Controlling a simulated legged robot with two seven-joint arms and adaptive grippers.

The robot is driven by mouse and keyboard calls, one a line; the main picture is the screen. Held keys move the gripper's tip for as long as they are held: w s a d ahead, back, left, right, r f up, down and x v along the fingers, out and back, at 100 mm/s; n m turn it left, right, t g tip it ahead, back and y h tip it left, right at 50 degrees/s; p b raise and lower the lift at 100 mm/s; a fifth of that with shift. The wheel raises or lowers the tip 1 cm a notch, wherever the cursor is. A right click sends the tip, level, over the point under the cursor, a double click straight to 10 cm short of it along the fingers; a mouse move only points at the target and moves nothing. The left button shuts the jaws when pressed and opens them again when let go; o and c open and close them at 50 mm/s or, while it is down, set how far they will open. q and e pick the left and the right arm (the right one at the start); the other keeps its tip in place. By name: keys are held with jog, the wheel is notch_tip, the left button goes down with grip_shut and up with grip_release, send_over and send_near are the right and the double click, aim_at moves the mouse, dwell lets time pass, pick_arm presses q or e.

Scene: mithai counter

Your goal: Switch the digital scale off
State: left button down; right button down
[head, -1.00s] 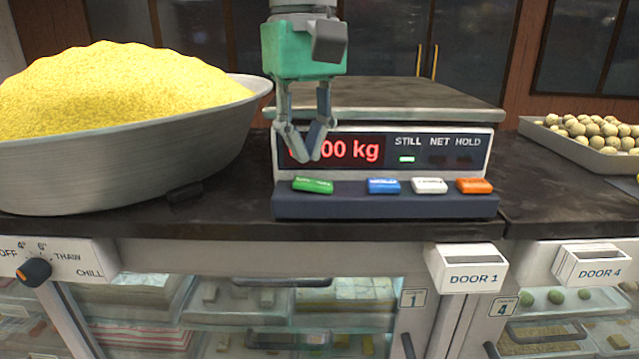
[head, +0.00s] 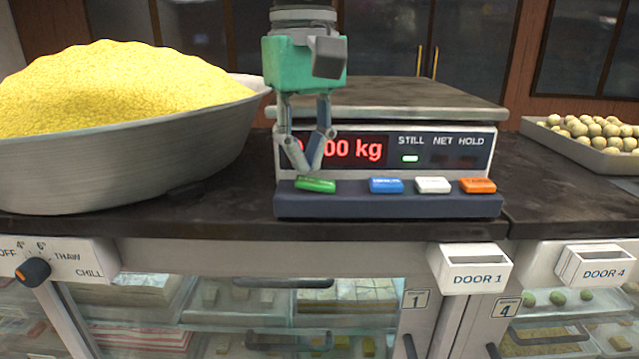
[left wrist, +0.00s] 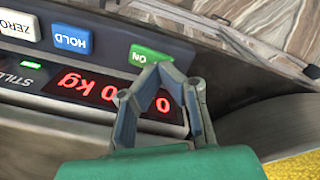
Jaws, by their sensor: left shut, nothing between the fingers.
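The digital scale (head: 390,206) stands on the dark counter with its red display (head: 352,150) lit, showing zeros and "kg", the first digits partly hidden by my fingers. A small green STILL light glows. Its front ledge carries a green button (head: 316,185), a blue, a white and an orange one. In the left wrist view the green button (left wrist: 150,55) reads ON and the blue one HOLD. My left gripper (head: 308,172) is shut and empty, pointing down, its tips at the green button's upper edge; whether they touch it I cannot tell. My right gripper is not in view.
A wide metal bowl (head: 120,170) heaped with yellow grains stands close on the left of the scale. A tray of round sweets (head: 575,146) is at the right. Below the counter are glass cases, a knob (head: 33,271) and door labels.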

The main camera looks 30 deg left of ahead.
aim_at(304, 178)
pick_arm(q)
jog(key=shift+a+f, duration=0.25)
jog(key=shift+f, duration=0.05)
jog(key=shift+d+f, duration=0.15)
jog(key=shift+f, duration=0.35)
dwell(0.4)
notch_tip(304, 178, up, 7)
jog(key=p, duration=0.9)
jog(key=shift+r, duration=0.1)
dwell(0.3)
